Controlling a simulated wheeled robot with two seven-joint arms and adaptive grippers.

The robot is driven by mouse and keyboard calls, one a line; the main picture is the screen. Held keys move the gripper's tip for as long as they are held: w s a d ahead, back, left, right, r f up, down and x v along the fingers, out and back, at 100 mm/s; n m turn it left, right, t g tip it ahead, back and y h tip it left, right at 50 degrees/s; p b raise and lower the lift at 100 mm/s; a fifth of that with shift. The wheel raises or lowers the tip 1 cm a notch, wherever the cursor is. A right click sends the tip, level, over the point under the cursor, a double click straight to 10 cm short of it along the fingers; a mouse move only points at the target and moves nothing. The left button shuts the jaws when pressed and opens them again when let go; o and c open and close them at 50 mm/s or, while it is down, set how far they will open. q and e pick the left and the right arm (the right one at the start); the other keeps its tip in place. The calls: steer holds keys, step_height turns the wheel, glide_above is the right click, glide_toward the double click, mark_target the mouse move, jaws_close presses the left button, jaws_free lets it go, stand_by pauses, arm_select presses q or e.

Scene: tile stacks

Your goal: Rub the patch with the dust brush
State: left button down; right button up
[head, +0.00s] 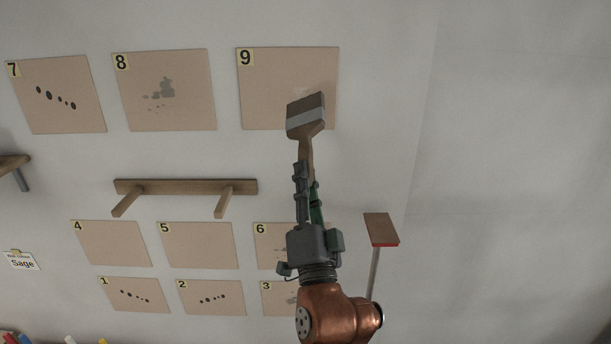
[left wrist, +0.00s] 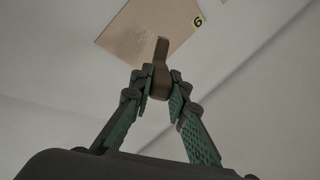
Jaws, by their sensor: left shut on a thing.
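The dust brush (head: 305,115) has a wide dark bristle head, a grey band and a wooden handle. My left gripper (head: 306,175) is shut on its handle, and the bristles point up over the lower right of panel 9 (head: 265,85). A faint pale mark shows on that panel just above the bristles; the brush hides part of the panel. I cannot tell whether the bristles touch it. In the left wrist view the handle (left wrist: 160,73) is between the green fingers, with the tan panel (left wrist: 135,30) behind. My right gripper is not in view.
Panel 8 (head: 180,105) has grey smudges and panel 7 (head: 85,115) has dark spots. A wooden shelf (head: 165,187) juts out below them. Smaller numbered panels hang lower. A brown, red-edged block on a post (head: 378,228) stands right of my arm. The wall at right is bare.

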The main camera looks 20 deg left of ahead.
arm_select(q)
steer(key=shift+s+d, duration=0.25)
steer(key=shift+s, duration=0.45)
steer(key=shift+s+d, duration=0.2)
steer(key=shift+s, duration=0.5)
